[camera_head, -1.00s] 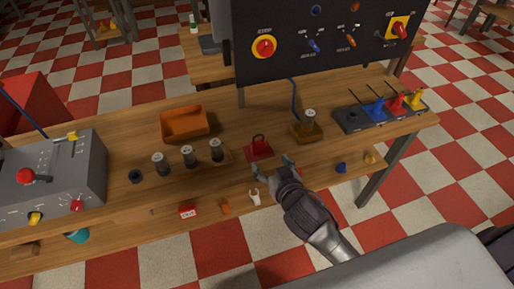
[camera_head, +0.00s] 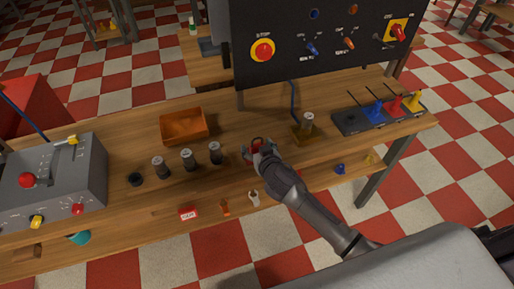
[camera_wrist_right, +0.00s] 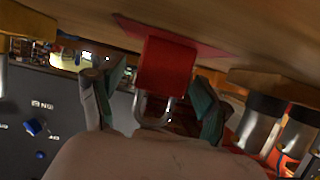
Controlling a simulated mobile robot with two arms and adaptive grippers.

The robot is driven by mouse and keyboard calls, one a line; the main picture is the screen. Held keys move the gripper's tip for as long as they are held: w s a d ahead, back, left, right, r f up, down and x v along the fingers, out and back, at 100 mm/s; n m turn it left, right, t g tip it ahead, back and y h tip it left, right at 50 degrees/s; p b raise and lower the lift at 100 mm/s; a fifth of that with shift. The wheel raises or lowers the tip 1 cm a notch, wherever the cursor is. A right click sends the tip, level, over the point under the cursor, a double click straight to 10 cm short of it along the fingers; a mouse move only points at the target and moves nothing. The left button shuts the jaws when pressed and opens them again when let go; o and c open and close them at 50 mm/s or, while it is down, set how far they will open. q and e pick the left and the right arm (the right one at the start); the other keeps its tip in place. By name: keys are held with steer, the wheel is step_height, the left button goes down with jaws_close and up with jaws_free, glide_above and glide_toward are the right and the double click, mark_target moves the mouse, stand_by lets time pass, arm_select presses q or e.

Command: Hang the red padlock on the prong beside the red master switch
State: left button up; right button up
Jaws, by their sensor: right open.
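The red padlock (camera_head: 257,142) stands on a red mat (camera_head: 246,152) on the wooden bench, partly hidden by my gripper. In the right wrist view the padlock's red body (camera_wrist_right: 167,66) and metal shackle are between my fingers. My right gripper (camera_head: 259,153) is open around the padlock; its two fingers (camera_wrist_right: 162,82) show a gap on each side of the body. The red master switch (camera_head: 398,32) sits on a yellow plate at the right end of the dark panel. My left gripper is not in view.
An orange tray (camera_head: 183,127) and several metal cylinders (camera_head: 188,160) stand left of the padlock. A brass-coloured block with a cylinder (camera_head: 306,124) stands to the right. The dark panel (camera_head: 320,45) rises behind. A rack with coloured pieces (camera_head: 378,116) is at far right.

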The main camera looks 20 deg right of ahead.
steer(key=c, duration=1.3)
steer(key=shift+r, duration=0.1)
steer(key=r, duration=0.4)
steer(key=shift+d+r, duration=0.3)
steer(key=d+r, duration=0.2)
steer(key=d, duration=0.1)
steer(key=w+d+r, duration=0.1)
steer(key=d+r, duration=0.1)
steer(key=d, duration=0.2)
steer(key=d+r+b, duration=0.1)
steer(key=d+r, duration=0.1)
steer(key=d, duration=0.2)
steer(key=shift+w+r, duration=0.2)
